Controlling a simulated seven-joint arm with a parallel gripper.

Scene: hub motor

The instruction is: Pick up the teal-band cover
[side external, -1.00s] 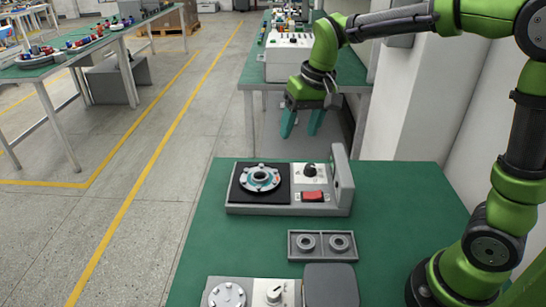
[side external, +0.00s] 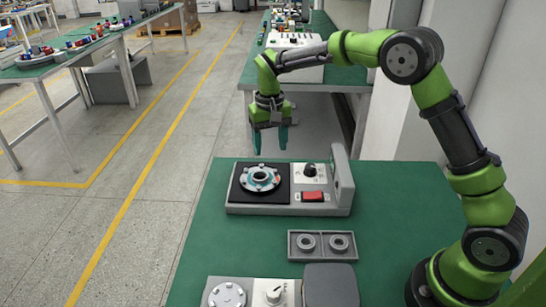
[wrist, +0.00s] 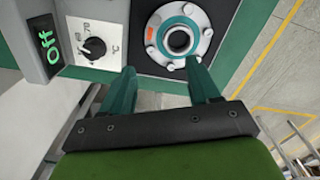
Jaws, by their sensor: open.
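The teal-band cover (side external: 260,178) is a round grey flanged piece with a teal ring and a dark centre hole. It sits flat on the black pad (side external: 240,195) of the grey test station. In the wrist view the cover (wrist: 179,36) lies just beyond the fingertips, with bolts around its rim and a small orange mark on its left. My gripper (side external: 271,153) hangs above and behind the cover, fingers pointing down. Its teal fingers (wrist: 161,72) are apart with nothing between them. The cover is not touched in the side view.
The station carries a knob (side external: 309,170), a red switch (side external: 312,196) and an upright panel (side external: 342,178); its display (wrist: 47,46) reads "Off". A grey tray (side external: 291,247) with two rings stands in front. Another unit (side external: 244,284) is nearer. Green table is clear between them.

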